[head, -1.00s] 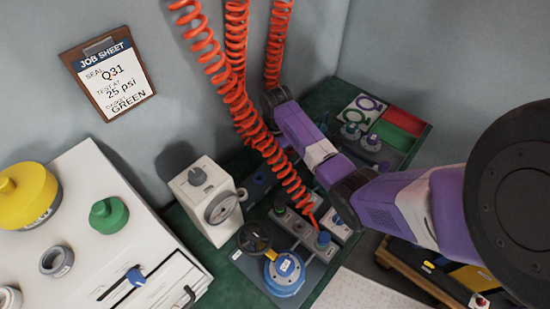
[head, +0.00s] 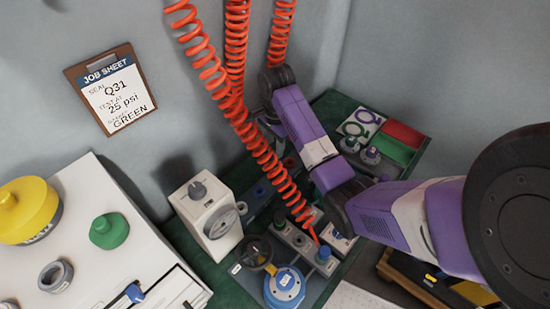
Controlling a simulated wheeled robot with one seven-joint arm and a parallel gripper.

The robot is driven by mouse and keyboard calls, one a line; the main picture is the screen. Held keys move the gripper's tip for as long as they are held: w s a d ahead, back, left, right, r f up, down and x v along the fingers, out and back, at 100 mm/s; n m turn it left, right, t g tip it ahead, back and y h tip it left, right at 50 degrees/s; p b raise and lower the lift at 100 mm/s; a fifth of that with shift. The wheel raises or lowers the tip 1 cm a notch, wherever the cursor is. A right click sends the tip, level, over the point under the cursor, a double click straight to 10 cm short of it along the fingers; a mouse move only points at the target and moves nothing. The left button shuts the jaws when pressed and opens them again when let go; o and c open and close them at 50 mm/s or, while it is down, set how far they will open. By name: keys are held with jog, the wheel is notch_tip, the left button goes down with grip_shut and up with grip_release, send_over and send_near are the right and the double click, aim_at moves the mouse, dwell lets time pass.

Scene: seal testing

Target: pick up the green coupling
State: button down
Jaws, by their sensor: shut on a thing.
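My arm reaches in from the right and bends up to its wrist near the coiled red hoses. My gripper (head: 268,119) hangs below the wrist, dark and mostly hidden behind the forearm and a hose. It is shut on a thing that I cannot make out. I cannot make out the green coupling for sure. A round green capped piece (head: 109,231) stands on the white console at the left, well away from my gripper.
Coiled red hoses (head: 236,50) hang close to my wrist. A white box with a dial (head: 207,212), a blue valve with a handwheel (head: 284,284) and small fittings crowd the green bench. A red and green tray (head: 402,137) lies behind my forearm. A job sheet (head: 112,95) reading GREEN hangs on the wall.

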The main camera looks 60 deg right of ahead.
notch_tip(320, 180, up, 6)
jog(key=p, duration=0.3)
jog(key=shift+r+p, duration=0.25)
jog(key=shift+p, duration=0.15)
jog(key=shift+r+p, duration=1.25)
jog(key=shift+p, duration=0.05)
